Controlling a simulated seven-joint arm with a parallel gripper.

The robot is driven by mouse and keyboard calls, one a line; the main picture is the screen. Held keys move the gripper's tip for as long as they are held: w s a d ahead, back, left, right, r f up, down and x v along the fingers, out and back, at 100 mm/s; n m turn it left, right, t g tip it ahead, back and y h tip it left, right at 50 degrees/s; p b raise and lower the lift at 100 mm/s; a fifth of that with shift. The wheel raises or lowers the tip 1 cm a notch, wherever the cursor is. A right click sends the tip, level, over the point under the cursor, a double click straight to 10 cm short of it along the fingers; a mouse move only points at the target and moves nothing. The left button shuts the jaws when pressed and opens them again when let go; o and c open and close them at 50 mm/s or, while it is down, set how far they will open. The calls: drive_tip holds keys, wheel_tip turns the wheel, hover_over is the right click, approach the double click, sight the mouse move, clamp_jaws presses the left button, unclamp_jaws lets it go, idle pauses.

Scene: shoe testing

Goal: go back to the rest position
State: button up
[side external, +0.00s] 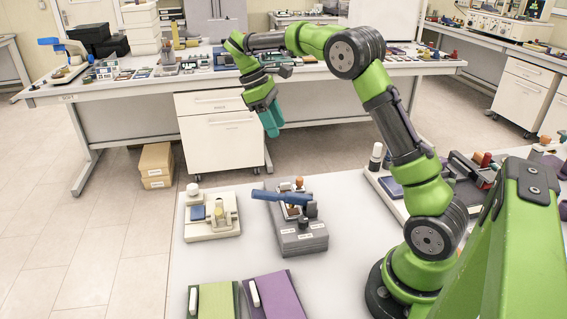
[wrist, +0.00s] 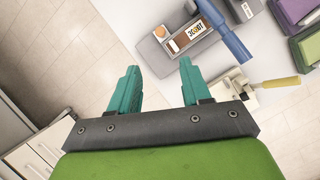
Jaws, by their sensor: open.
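My gripper (side external: 271,122) hangs in the air above and beyond the far edge of the near white table, its teal fingers pointing down. In the wrist view my gripper (wrist: 157,88) has its two teal fingers spread apart with nothing between them. The side view shows it well above and behind the grey testing device (side external: 303,240) with a blue lever (side external: 272,196). That device also shows in the wrist view (wrist: 176,64), ahead of the fingers and apart from them.
A cream device (side external: 213,232) stands left of the grey one on the white table (side external: 245,262). A green pad (side external: 216,302) and a purple pad (side external: 277,296) lie at the front. A cluttered bench (side external: 150,84) and white cabinet (side external: 222,140) stand behind. Air around my gripper is clear.

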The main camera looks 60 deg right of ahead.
drive_tip(key=s+a+r+m+t+y, duration=0.2)
drive_tip(key=s+a+t, duration=0.3)
drive_tip(key=s+a, duration=0.3)
drive_tip(key=s+a+r+m+t+y, duration=0.1)
drive_tip(key=s+a+m+t, duration=0.4)
drive_tip(key=s+a, duration=0.4)
drive_tip(key=shift+s+a+r+m+t+y, duration=0.2)
drive_tip(key=shift+s+r+m+t+y, duration=0.15)
drive_tip(key=shift+s+t, duration=0.35)
